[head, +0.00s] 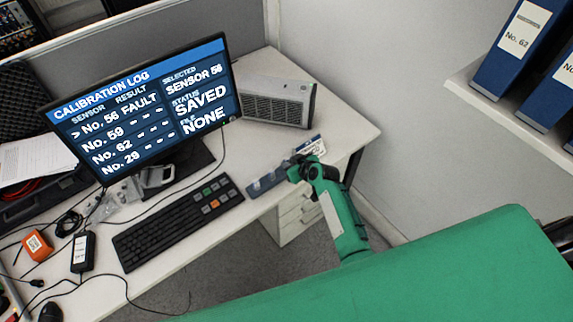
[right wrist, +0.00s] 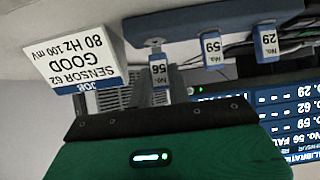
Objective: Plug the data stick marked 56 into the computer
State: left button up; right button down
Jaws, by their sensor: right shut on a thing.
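The data stick marked 56 (right wrist: 160,72) has a white and blue tag and shows in the right wrist view at the dark blue rack (right wrist: 200,22). My right gripper (head: 303,170) is at the right end of this rack in the head view, shut on the stick marked 56. Its fingertips are hard to make out, and I cannot tell whether the stick is clear of the rack. Sticks marked 59 (right wrist: 212,48) and 29 (right wrist: 267,40) stand along the rack. The computer (head: 277,100) is a light grey box with a dark grille, behind the gripper. My left gripper is not in view.
A card (right wrist: 77,62) reads "SENSOR 62 GOOD". The monitor (head: 145,105) shows sensor 56 selected, status saved, file none. A keyboard (head: 180,222) lies left of the rack. Cables and an orange box (head: 37,245) are at left. A grey partition (head: 370,60) stands behind the desk.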

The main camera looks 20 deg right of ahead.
jog(key=shift+r+p, duration=1.5)
jog(key=shift+r, duration=0.25)
